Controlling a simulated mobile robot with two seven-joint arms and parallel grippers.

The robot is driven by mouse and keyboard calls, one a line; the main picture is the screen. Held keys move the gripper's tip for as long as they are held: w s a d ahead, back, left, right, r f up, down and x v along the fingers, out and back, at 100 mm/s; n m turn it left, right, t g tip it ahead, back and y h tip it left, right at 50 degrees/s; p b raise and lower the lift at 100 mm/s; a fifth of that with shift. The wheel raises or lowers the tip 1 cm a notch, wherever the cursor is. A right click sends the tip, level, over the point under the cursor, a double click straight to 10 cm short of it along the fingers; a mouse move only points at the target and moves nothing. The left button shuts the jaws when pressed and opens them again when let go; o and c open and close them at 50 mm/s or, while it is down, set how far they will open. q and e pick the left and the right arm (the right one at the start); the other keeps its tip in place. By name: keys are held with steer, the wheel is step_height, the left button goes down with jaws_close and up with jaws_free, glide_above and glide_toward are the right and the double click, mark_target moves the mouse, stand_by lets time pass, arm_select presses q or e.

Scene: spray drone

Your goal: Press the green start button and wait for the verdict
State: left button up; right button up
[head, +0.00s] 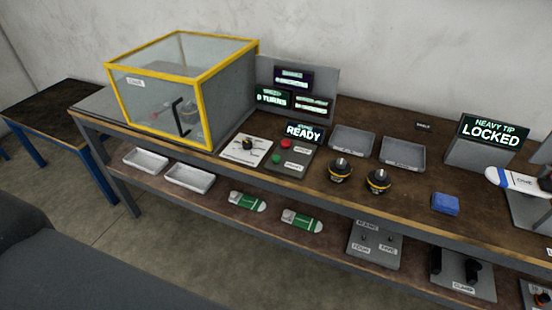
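The green start button (276,160) sits on a grey control panel (292,170) on the bench, with a red button (286,143) just behind it. A small display (304,132) behind the panel reads READY. A transparent yellow-framed case (180,85) stands to the left, its front closed, with a dark handle and a partly hidden device inside. Neither of my grippers shows in the head view.
The bench (345,205) also holds grey trays (352,140), two black round parts (340,172), a blue block (445,204) and a LOCKED display (491,132). A lower shelf (210,197) carries white trays, green-and-white parts and grey fixtures.

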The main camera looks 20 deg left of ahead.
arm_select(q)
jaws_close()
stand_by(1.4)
